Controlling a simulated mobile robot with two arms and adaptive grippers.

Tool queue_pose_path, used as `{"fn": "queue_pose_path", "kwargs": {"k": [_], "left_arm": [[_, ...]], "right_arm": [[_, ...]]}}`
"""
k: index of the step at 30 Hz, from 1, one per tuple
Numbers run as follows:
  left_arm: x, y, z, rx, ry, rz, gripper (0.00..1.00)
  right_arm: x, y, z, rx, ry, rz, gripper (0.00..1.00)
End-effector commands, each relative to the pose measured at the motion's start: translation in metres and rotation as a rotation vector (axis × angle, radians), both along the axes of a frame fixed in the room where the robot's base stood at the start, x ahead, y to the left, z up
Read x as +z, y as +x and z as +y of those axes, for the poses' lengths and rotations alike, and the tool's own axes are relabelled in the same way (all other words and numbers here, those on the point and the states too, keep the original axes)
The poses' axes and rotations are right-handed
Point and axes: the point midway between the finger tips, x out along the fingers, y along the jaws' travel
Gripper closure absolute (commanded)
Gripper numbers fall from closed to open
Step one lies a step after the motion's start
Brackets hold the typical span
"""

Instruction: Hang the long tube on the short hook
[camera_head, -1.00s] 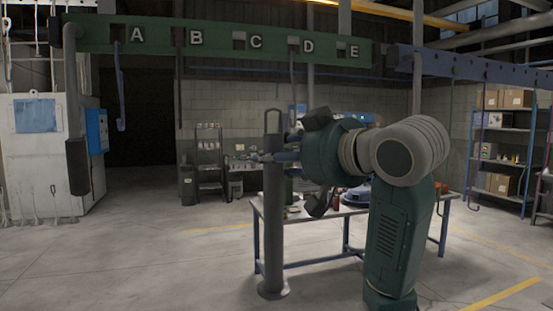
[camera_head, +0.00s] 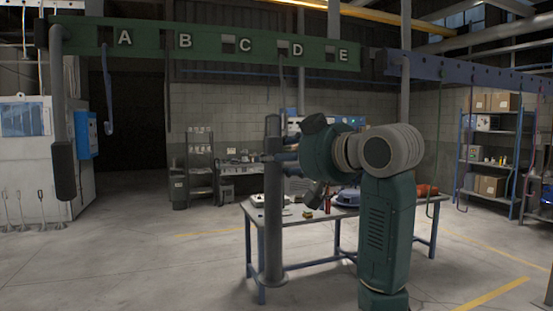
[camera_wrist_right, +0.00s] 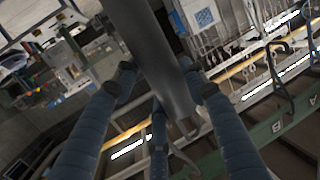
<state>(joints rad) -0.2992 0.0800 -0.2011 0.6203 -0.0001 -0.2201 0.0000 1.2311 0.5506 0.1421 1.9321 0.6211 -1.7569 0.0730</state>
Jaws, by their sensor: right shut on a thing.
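The long tube (camera_head: 274,215) is dark grey, upright, with a narrow loop at its top and a flared foot. My right gripper (camera_head: 280,150) is shut around its upper part. In the right wrist view, the tube (camera_wrist_right: 160,60) runs between my blue right fingers (camera_wrist_right: 160,100). A green rail (camera_head: 150,40) lettered A to E crosses the upper left. A bluish hook (camera_head: 107,90) hangs left of A, and a thinner hook (camera_head: 281,85) hangs below D, apart from the tube top. I cannot tell for certain which is the short hook. My left gripper is out of view.
A workbench (camera_head: 300,222) with small items stands behind the tube. A blue rail (camera_head: 470,70) continues at right above shelves (camera_head: 490,150) with boxes. A dark hanging post (camera_head: 62,120) is at left. The floor at left centre is clear.

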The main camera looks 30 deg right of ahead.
Motion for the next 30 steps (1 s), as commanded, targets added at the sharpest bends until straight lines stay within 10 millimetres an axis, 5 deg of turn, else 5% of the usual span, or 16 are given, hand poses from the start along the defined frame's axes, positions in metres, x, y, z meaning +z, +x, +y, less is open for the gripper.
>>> {"fn": "queue_pose_path", "kwargs": {"k": [30], "left_arm": [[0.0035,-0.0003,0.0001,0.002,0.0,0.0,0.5]], "right_arm": [[0.0033,0.003,-0.0093,0.0,0.0,-0.004,1.0]]}}
